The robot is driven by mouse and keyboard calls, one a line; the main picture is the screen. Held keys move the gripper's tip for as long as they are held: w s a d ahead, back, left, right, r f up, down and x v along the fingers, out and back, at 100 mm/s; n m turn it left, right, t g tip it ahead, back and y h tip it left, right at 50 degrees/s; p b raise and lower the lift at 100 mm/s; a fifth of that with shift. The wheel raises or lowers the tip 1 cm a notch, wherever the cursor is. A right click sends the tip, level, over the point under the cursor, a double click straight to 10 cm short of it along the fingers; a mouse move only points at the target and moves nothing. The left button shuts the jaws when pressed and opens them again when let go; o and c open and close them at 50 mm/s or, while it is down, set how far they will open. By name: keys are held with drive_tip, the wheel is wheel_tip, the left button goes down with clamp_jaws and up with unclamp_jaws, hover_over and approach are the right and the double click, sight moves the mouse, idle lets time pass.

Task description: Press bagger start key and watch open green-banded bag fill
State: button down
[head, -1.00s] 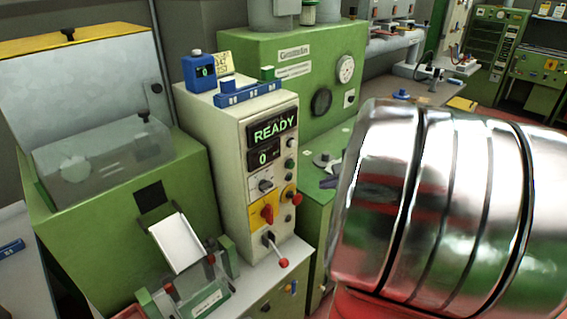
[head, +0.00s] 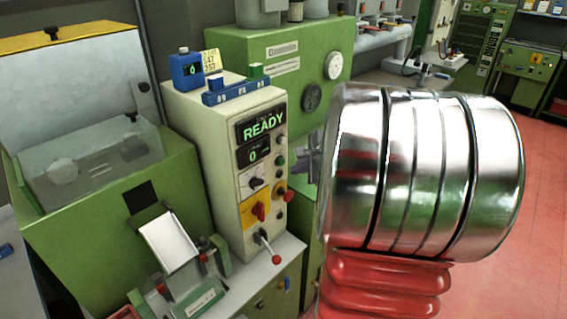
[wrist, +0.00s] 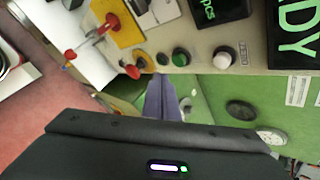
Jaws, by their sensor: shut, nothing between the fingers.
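The cream bagger control panel (head: 240,200) shows READY and 0 on its displays. Its column of round keys has a green key (wrist: 180,57) beside a white one (wrist: 225,57) in the wrist view. No label on the green key is legible. My gripper (wrist: 160,80) shows as shut purple-grey fingers below the keys in the wrist view, apparently apart from the green key. In the head view, its fingers are mostly hidden behind my metal arm. The white chute (head: 168,242) slopes down to a clamp fixture with green blocks. I cannot make out a green-banded bag there.
A red-tipped lever (head: 270,251) and a red rotary knob (head: 258,211) stick out of the panel below the keys. A blue device (head: 186,70) and a blue block (head: 235,92) stand on the panel's top. A green machine (head: 290,70) stands behind.

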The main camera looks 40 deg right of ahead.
drive_tip(key=shift+w, duration=0.85)
drive_tip(key=shift+w+a, duration=0.15)
drive_tip(key=shift+w, duration=0.65)
idle(2.4)
drive_tip(key=shift+s, duration=0.85)
drive_tip(key=s, duration=0.5)
drive_tip(key=shift+d, duration=0.3)
idle(1.1)
